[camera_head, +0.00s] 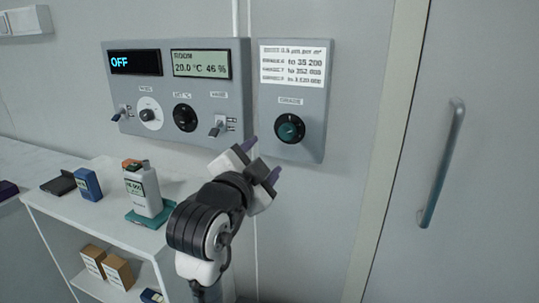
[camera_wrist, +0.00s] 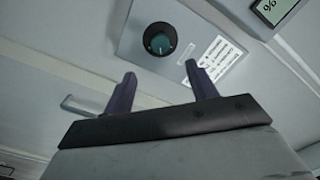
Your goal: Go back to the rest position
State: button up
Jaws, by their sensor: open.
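My gripper (camera_head: 262,162) is raised in front of the wall, below and left of the dial panel, with its two purple fingers apart and nothing between them. In the wrist view my gripper (camera_wrist: 158,85) also shows open and empty. The dial panel (camera_head: 313,150) carries a green-faced black knob (camera_head: 290,129) under a white printed label. In the wrist view the knob (camera_wrist: 160,40) lies beyond the fingertips, with a visible gap to them.
A control panel (camera_head: 206,126) with an OFF display, a climate readout, knobs and toggle switches is left of the dial panel. A white shelf unit (camera_head: 100,212) with a handheld meter (camera_head: 143,187) and boxes stands at left. A door with a handle (camera_head: 440,165) is at right.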

jog(key=shift+s+a, duration=0.1)
jog(key=shift+s, duration=0.3)
